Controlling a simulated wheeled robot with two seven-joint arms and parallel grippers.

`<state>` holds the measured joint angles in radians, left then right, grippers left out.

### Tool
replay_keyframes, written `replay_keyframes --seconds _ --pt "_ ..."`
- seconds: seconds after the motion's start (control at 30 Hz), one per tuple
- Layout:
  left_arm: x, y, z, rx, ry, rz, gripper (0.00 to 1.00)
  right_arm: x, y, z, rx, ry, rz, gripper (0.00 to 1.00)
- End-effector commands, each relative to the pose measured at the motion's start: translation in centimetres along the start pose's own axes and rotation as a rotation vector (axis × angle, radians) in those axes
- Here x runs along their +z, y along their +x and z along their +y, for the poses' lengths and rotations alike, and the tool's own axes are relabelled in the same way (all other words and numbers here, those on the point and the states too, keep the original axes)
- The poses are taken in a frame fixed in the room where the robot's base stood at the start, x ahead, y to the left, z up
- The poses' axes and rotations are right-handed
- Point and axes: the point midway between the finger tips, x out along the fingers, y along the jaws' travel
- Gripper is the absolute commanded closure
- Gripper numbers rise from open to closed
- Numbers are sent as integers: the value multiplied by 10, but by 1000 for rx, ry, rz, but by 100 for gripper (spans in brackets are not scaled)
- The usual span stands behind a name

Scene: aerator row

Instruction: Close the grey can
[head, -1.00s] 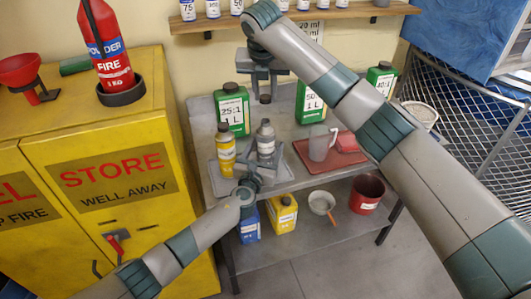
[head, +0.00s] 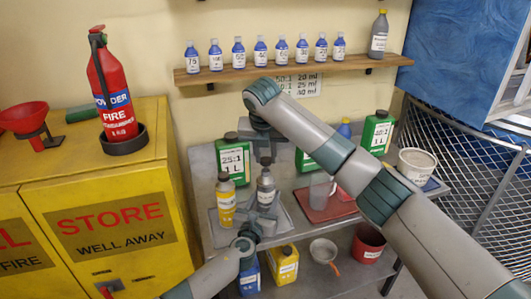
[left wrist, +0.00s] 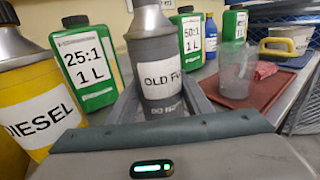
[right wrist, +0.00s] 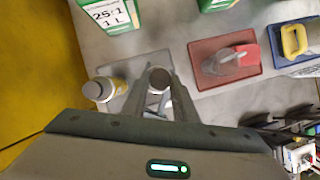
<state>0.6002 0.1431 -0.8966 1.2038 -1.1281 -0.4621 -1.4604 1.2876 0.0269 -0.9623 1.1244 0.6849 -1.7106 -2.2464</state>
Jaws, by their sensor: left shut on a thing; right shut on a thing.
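The grey can (head: 266,190) stands upright on the grey tray (head: 292,222) on the bench's upper shelf. Its label reads "OLD FU…" in the left wrist view (left wrist: 160,78). My left gripper (head: 262,222) is shut around the can's lower body. My right gripper (head: 264,148) is above the can, pointing down, shut on a small dark cap (head: 265,160). The cap is in line over the can's neck; I cannot tell whether they touch. In the right wrist view, a round top (right wrist: 158,78) shows between the fingertips.
The yellow diesel bottle (head: 226,200) stands close left of the can. A green 25:1 jug (head: 233,160) is behind. A clear jug (head: 320,188) and a red tray (head: 335,213) are to the right. The yellow cabinet (head: 90,215) borders the bench's left side.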

Motion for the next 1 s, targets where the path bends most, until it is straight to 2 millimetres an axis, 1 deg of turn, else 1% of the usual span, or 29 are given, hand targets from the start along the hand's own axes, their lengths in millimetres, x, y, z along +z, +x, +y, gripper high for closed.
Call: replay_keyframes --seconds 0.1,0.77,1.0 --pt "0 0 0 0 0 1 95 -2 5 0 0 0 0 94" --pt "-1 0 0 0 0 1 95 -3 6 0 0 0 0 94" --pt "-1 0 0 0 0 1 95 -6 15 0 1 0 0 94"
